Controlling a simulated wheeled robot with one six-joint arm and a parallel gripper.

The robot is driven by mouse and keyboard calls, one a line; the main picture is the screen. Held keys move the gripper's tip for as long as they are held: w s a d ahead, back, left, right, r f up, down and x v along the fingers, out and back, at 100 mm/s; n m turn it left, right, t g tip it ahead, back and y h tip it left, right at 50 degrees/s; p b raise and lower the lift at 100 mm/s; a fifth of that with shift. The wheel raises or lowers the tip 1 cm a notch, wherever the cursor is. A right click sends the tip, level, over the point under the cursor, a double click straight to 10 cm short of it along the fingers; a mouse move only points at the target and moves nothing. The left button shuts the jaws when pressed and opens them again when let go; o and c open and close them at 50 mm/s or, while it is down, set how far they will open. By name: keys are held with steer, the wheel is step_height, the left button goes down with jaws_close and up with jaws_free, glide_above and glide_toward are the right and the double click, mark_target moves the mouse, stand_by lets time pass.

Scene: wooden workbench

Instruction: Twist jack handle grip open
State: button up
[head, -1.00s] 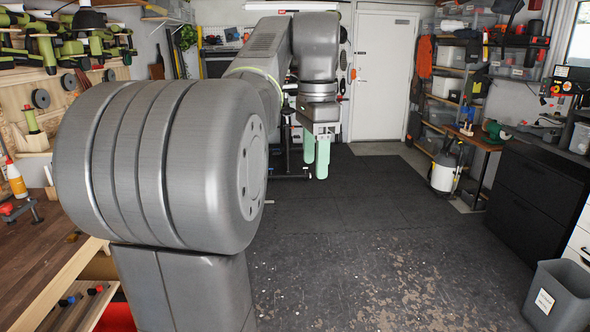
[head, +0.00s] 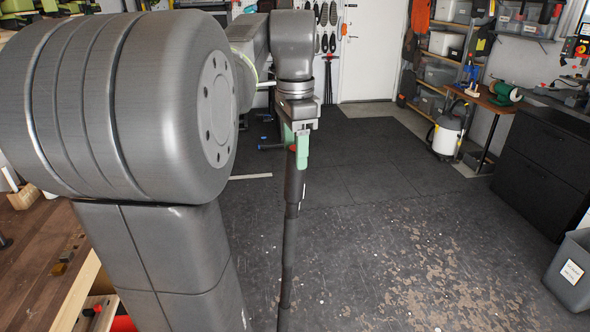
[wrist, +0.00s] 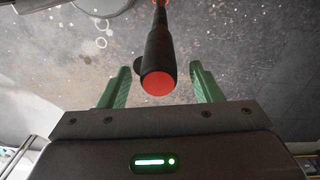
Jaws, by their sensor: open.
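The jack handle (head: 290,225) is a long dark bar that stands upright in the head view, running down from my gripper to the bottom edge. In the wrist view its dark grip (wrist: 158,48) ends in a round red cap (wrist: 158,84) facing the camera. My gripper (head: 299,148) is at the top end of the bar. In the wrist view its two green fingers (wrist: 161,72) are open, one on each side of the grip, with a gap visible on both sides. The jack body and the lower end of the handle are not visible.
A wooden workbench (head: 42,245) is at the left, partly behind my arm. A grey bin (head: 573,268) and a black cabinet (head: 535,170) stand at the right. A white canister (head: 448,130) is farther back. The dark floor (head: 395,225) in the middle is clear.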

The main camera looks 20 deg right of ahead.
mark_target(295, 176)
steer(key=shift+f, duration=2.6)
steer(key=c, duration=1)
